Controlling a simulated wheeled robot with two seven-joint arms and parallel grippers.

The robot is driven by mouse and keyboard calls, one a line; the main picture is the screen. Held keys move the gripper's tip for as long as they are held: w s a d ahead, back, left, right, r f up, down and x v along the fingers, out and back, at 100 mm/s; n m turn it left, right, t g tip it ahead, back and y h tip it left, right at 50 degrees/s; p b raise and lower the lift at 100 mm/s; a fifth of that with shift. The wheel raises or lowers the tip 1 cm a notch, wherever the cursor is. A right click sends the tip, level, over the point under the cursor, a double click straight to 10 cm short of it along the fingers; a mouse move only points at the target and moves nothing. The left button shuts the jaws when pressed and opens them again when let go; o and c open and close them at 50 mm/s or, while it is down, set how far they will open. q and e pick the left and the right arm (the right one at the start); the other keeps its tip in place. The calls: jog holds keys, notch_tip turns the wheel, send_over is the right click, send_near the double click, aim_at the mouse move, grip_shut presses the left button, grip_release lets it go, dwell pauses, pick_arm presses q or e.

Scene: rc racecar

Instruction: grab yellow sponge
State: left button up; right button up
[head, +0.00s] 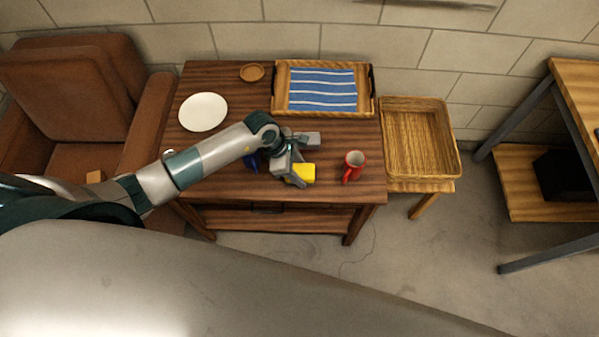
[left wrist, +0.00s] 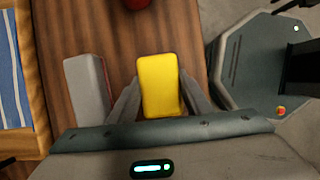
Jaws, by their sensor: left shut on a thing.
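The yellow sponge (head: 305,173) is on or just above the wooden table (head: 225,80), near its front edge; I cannot tell whether it touches the top. My left gripper (head: 296,172) reaches in from the left and is shut on the sponge. In the left wrist view the sponge (left wrist: 159,85) sits between the two grey fingers, which press on its sides. My right gripper is not in view.
A grey block (left wrist: 86,90) lies beside the left gripper. A red mug (head: 354,167) stands to the right. An empty basket (head: 420,183) is right of the table.

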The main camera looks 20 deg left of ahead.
aim_at(304, 170)
pick_arm(q)
jog(key=shift+r, duration=0.1)
jog(key=shift+c, duration=0.2)
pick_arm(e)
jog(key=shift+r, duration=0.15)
